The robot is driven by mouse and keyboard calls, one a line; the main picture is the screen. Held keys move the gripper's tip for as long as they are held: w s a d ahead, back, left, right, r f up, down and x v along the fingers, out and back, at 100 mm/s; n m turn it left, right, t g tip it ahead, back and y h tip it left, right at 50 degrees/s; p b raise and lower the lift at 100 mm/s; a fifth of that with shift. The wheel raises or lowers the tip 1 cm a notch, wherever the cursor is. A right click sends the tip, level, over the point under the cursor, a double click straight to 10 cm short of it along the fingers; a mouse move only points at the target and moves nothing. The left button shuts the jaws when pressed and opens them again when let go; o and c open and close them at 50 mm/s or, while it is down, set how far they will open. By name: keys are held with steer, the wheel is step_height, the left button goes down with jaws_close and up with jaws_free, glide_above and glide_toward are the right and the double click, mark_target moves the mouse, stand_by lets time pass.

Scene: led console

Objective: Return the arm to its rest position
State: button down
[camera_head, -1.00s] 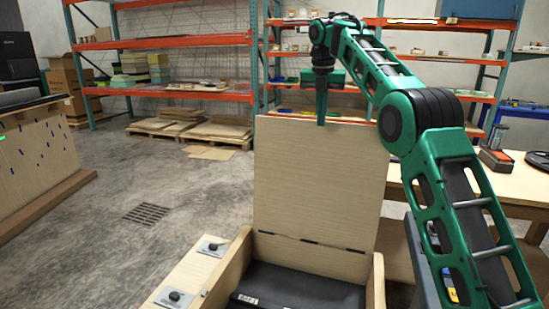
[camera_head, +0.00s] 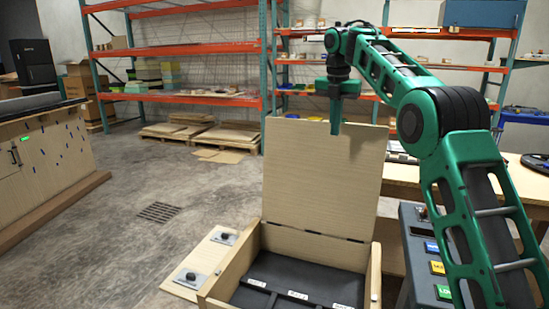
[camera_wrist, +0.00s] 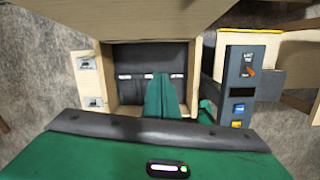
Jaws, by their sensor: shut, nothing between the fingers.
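My green arm reaches up from the right in the head view and bends down at the wrist. My gripper (camera_head: 336,118) points straight down and is shut, with nothing between its fingers. In the head view it appears in front of the upper part of the raised wooden lid (camera_head: 310,175). In the wrist view my gripper (camera_wrist: 162,95) shows as a green wedge over the open wooden box. Whether it touches the lid cannot be told, but no contact shows.
The open box (camera_head: 232,280) has a dark inside with small white labels. A panel with two black knobs (camera_head: 225,237) lies at its left. A grey console (camera_head: 420,255) with coloured buttons stands right of it. A wooden workbench (camera_head: 455,185) is behind; shelves (camera_head: 180,55) line the back.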

steer(key=s+d+f+m, duration=0.2)
steer(key=s+d+m, duration=0.75)
steer(key=s, duration=0.25)
steer(key=s+d+f+m, duration=0.2)
steer(key=s+d+m, duration=0.7)
steer(key=s+m, duration=0.15)
steer(key=s+d+f+m, duration=0.1)
steer(key=s+f+m, duration=0.4)
steer(key=s, duration=0.6)
steer(key=s+d+f+m+g, duration=0.1)
steer(key=s+f+m, duration=0.5)
steer(key=s, duration=0.5)
steer(key=s+d+f+m, duration=0.1)
steer(key=s+f+m, duration=0.4)
steer(key=s, duration=0.6)
step_height(320, 180, down, 2)
steer(key=shift+f+g+y, duration=0.1)
steer(key=shift+g+y, duration=0.2)
steer(key=shift+y, duration=0.1)
